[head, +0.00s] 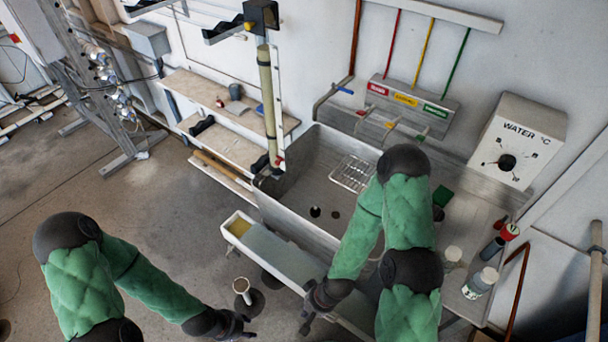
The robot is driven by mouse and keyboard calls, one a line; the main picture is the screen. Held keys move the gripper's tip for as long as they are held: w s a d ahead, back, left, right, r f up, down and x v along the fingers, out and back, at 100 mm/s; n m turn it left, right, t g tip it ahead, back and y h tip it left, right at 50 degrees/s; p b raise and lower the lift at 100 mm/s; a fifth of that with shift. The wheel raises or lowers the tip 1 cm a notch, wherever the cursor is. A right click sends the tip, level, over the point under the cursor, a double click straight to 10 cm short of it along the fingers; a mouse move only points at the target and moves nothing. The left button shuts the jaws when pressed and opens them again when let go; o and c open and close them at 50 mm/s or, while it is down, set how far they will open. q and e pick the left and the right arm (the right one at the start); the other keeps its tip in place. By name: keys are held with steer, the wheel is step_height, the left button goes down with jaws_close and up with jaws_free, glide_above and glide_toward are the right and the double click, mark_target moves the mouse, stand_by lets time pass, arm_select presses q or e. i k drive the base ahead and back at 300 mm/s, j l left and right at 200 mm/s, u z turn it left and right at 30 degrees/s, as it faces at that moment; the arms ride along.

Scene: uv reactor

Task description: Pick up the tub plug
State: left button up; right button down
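The metal tub (290,190) stands against the wall in the middle of the head view. Two small dark round spots lie on its floor, one larger (315,211) and one smaller (335,214). I cannot tell which of them, if either, is the tub plug or a drain hole. My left gripper (248,327) is low in the view, in front of the tub, with its fingers apart and nothing visible between them. My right gripper (305,318) is by the front trough, outside the tub, and its finger gap is too small to read. My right arm hides part of the tub.
A long white trough (238,224) runs along the tub's front. A small pale-topped stand (241,286) is near my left gripper. A wire rack (352,173) sits in the tub. Bottles (482,282) stand on the right counter. A water temperature box (516,140) is on the wall.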

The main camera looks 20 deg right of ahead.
mark_target(314, 211)
steer(key=k+l, duration=0.35)
steer(key=i+j+z, duration=0.1)
steer(key=j, duration=0.3)
steer(key=i+j, duration=0.2)
steer(key=j, duration=0.15)
steer(key=i+j+z, duration=0.15)
steer(key=j, duration=0.25)
steer(key=i+j, duration=0.1)
steer(key=j, duration=0.3)
steer(key=i+j+z, duration=0.15)
steer(key=j, duration=0.3)
